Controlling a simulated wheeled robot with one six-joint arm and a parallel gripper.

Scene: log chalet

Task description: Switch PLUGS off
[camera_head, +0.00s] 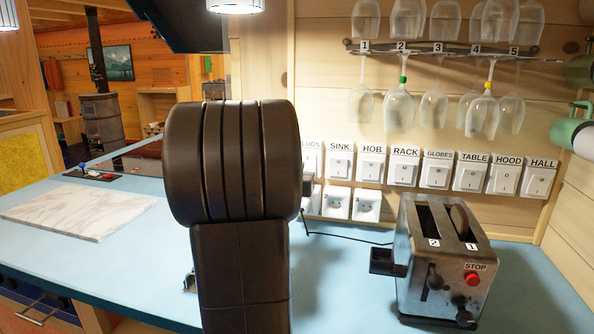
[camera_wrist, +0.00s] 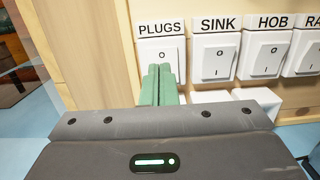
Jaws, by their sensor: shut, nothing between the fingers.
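The PLUGS switch (camera_wrist: 148,50) is a white rocker on the wall at the left end of the switch row, under its PLUGS label. In the wrist view its upper part with the O mark shows; its lower part is hidden behind my fingers. My gripper (camera_wrist: 161,70) has green fingers, shut together and empty, with the tips in front of the lower part of this switch. I cannot tell whether they touch it. In the head view my dark arm covers my gripper and part of the PLUGS switch (camera_head: 311,164).
The SINK switch (camera_wrist: 215,58) is close on the right, then the HOB switch (camera_wrist: 269,55) and several more. White sockets (camera_head: 337,202) sit below. A toaster (camera_head: 440,262) with a cable stands on the blue counter (camera_head: 340,290). Glasses (camera_head: 432,106) hang above.

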